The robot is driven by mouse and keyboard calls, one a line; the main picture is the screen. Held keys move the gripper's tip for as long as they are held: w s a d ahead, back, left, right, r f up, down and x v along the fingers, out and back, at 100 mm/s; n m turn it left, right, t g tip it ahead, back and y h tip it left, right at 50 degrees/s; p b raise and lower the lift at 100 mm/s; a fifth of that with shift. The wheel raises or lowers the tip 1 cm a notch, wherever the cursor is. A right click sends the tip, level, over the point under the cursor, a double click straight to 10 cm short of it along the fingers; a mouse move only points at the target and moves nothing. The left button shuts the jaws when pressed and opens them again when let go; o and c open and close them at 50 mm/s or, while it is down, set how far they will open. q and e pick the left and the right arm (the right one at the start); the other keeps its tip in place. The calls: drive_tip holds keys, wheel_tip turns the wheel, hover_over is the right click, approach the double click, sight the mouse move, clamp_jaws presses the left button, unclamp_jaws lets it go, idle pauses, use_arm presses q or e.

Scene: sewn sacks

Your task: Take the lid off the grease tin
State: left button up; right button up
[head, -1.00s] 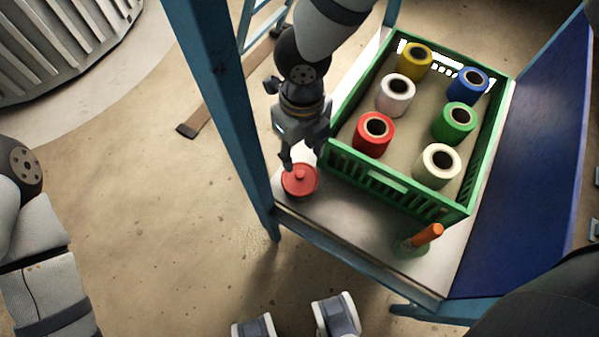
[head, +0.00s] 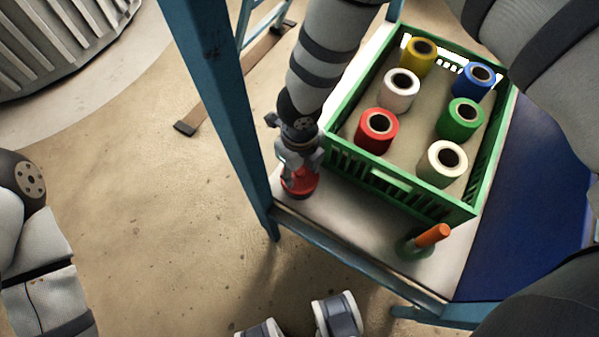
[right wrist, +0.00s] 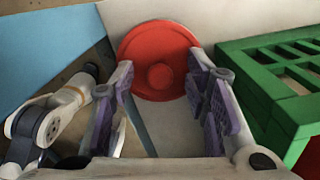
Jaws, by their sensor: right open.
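The grease tin, with a round red lid (right wrist: 160,76) that has a raised knob in its middle, stands on the left front corner of the metal bench top. In the head view the red lid (head: 301,188) is partly hidden under my right gripper (head: 299,172). In the right wrist view my right gripper (right wrist: 163,70) is open, with its purple-padded fingers spread and the tips near the left and right edges of the lid. Nothing is held, and I cannot tell whether the tips touch.
A green crate (head: 390,184) holding several coloured thread spools stands close to the right of the tin. A tool with an orange handle (head: 432,236) stands near the front edge. A blue post (head: 222,100) rises left of the tin. Bare bench top (head: 350,222) lies between.

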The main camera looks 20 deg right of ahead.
drive_tip(key=c, duration=0.8)
drive_tip(key=shift+r, duration=0.1)
